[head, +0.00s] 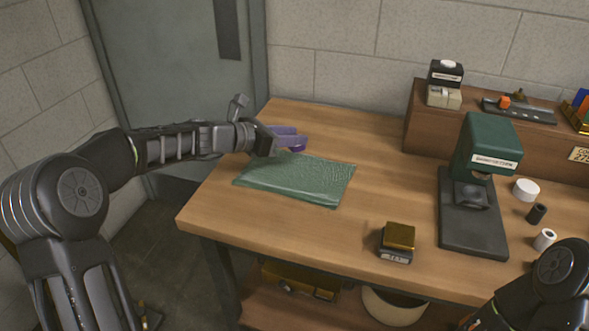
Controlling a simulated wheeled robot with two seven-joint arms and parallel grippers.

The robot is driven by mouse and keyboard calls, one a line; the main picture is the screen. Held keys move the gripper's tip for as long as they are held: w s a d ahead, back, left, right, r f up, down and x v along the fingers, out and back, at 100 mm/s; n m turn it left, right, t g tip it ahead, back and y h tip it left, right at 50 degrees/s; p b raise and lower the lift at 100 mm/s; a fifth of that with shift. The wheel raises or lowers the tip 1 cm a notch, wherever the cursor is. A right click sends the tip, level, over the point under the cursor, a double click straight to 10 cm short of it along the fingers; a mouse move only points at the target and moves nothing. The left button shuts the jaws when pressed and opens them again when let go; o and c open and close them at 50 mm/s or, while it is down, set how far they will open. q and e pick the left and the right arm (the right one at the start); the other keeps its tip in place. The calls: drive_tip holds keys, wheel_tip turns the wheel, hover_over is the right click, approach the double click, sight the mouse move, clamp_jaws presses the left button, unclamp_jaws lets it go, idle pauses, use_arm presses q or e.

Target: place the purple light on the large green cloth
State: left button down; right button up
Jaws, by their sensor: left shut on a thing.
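The large green cloth (300,183) lies flat on the left part of the wooden table. My left arm reaches in from the left. Its gripper (285,137) is shut on the purple light (298,148), just beyond the cloth's far edge. The light is partly hidden by the gripper, and I cannot tell whether it touches the table. Part of my right arm shows at the lower right, but its gripper is out of view.
A gold-topped black block (398,238) stands near the table's front edge. A green machine on a dark base (474,225) stands at the right, beside several small cylinders (527,190). A wooden shelf (430,120) runs along the back right. The table's middle is clear.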

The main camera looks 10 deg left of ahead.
sight(290, 149)
use_arm(q)
drive_tip(key=shift+f+b, duration=0.3)
drive_tip(key=shift+f, duration=1.7)
drive_tip(key=shift+f+b, duration=0.45)
drive_tip(key=shift+f, duration=2.05)
drive_tip(key=shift+f, duration=0.1)
drive_tip(key=shift+s+f+b, duration=0.15)
drive_tip(key=shift+f+b, duration=0.4)
drive_tip(key=shift+f, duration=0.05)
drive_tip(key=c, duration=1.4)
unclamp_jaws()
drive_tip(key=shift+f, duration=0.1)
drive_tip(key=shift+c, duration=0.2)
drive_tip(key=o, duration=0.3)
drive_tip(key=shift+o, duration=0.9)
